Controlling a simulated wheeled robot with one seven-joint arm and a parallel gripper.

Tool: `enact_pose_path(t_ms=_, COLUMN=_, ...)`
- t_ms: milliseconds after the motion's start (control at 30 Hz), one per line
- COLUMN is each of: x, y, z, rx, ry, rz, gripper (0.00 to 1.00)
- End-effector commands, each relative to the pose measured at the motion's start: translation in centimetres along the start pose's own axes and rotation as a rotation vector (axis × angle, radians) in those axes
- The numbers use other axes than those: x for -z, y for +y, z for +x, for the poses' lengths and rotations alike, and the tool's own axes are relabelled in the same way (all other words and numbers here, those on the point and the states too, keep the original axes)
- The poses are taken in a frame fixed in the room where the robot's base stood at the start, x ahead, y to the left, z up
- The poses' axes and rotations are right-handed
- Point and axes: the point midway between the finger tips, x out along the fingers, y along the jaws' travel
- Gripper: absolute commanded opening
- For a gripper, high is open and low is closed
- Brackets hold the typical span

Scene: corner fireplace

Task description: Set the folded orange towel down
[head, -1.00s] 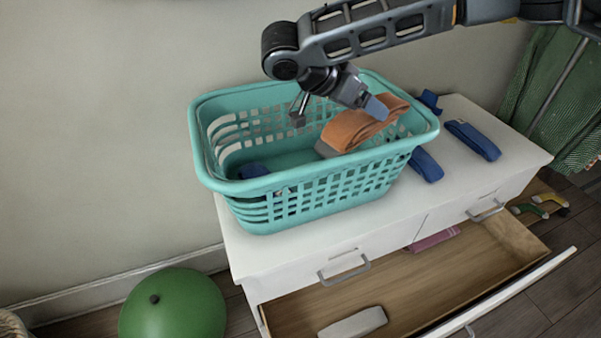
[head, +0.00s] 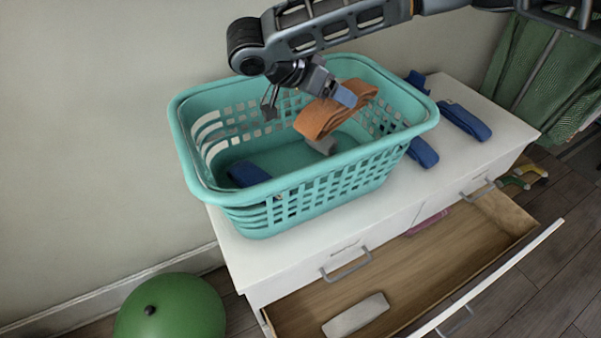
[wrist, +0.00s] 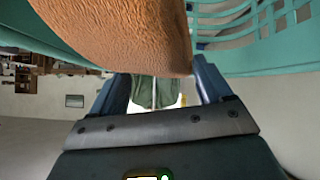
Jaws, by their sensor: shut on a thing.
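The folded orange towel (head: 330,117) is in my gripper (head: 338,104), over the inside of the teal laundry basket (head: 300,187). My gripper is shut on the towel. In the wrist view the towel (wrist: 125,35) fills the top middle, between the fingers, with the teal basket (wrist: 265,50) behind it. In the head view a grey item (head: 322,146) shows just under the towel; I cannot tell whether they touch. A dark blue folded item (head: 247,173) lies in the basket at the left.
The basket stands on a white dresser (head: 300,255). Blue folded items (head: 465,121) lie right of the basket. A drawer (head: 420,275) is open in front, holding a light grey item (head: 356,314) and a pink one (head: 428,222). A green ball (head: 170,308) sits on the floor.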

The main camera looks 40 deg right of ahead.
Motion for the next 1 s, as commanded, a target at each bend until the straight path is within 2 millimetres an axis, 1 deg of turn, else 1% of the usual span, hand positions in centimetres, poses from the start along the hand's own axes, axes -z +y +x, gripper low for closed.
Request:
enact_pose_path(t_ms=33, x=-0.7, y=-0.1, z=0.5, rx=-0.003, ry=-0.003, rz=-0.002, gripper=0.05)
enact_pose_path(t_ms=167, x=-1.7, y=-0.3, z=1.3, rx=-0.002, ry=-0.002, rz=-0.002, gripper=0.05)
enact_pose_path(t_ms=233, x=-2.5, y=-0.5, z=2.0, rx=-0.003, ry=-0.003, rz=-0.002, gripper=0.05)
enact_pose_path(t_ms=433, x=-3.8, y=-0.9, z=3.1, rx=-0.002, ry=-0.002, rz=-0.001, gripper=0.05)
enact_pose_path(t_ms=600, x=-6.0, y=-1.4, z=4.8, rx=-0.005, ry=-0.005, rz=-0.001, gripper=0.05)
enact_pose_path(t_ms=700, x=-7.0, y=-1.7, z=5.7, rx=-0.004, ry=-0.004, rz=-0.001, gripper=0.05)
enact_pose_path(t_ms=1000, x=-8.4, y=-2.1, z=6.9, rx=-0.003, ry=-0.003, rz=0.0, gripper=0.05)
